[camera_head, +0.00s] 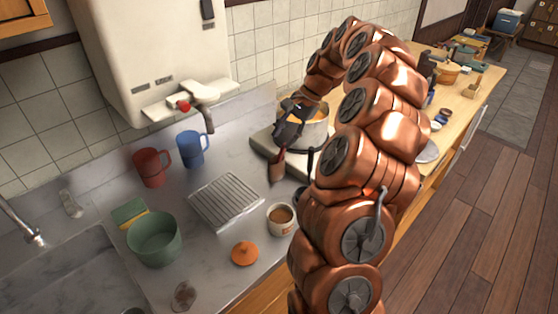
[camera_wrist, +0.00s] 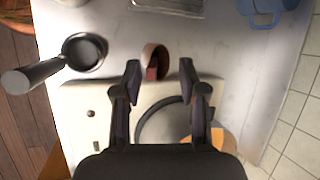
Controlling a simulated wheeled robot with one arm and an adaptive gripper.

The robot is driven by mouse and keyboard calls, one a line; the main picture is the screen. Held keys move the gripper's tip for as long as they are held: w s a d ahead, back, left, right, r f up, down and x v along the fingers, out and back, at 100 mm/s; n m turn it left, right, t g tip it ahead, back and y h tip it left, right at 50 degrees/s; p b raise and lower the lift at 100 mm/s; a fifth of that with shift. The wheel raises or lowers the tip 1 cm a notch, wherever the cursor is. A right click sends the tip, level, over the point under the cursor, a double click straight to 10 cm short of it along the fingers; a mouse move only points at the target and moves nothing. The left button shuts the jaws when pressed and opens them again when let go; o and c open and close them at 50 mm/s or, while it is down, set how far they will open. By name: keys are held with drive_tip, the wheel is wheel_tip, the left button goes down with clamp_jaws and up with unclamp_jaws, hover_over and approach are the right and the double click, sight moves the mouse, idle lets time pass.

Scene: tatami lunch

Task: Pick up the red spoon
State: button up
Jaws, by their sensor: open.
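A reddish-brown upright piece (camera_head: 277,170), which looks like the red spoon, stands on the counter by the stove's front edge in the head view. In the wrist view it shows from above as a brown curved shape with a red part (camera_wrist: 152,72). Whether it stands in a holder I cannot tell. My gripper (camera_wrist: 160,68) is open and empty, with its two dark fingers on either side of the red part in that view. In the head view my gripper (camera_head: 286,138) is above the piece, beside the pot. The height gap is unclear.
A pot (camera_head: 316,132) sits on the cream stove (camera_head: 262,142), close to my fingers. A small black pan (camera_wrist: 85,52) lies to the left in the wrist view. A metal rack (camera_head: 226,200), a cup (camera_head: 281,220) and a blue mug (camera_head: 192,148) stand nearby.

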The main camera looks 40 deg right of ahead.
sight(281, 159)
drive_tip(key=shift+m, duration=0.5)
drive_tip(key=shift+w+a+f+p, duration=0.1)
drive_tip(key=shift+w+f+p, duration=0.3)
drive_tip(key=shift+f, duration=0.95)
drive_tip(key=shift+w+d+f+p, duration=0.1)
drive_tip(key=shift+f+p, duration=0.65)
drive_tip(key=shift+f, duration=0.55)
drive_tip(key=shift+w+a+f+p, duration=0.1)
drive_tip(key=shift+w+f+p, duration=0.3)
drive_tip(key=shift+f, duration=0.95)
drive_tip(key=shift+s, duration=0.15)
drive_tip(key=shift+c, duration=0.3)
clamp_jaws()
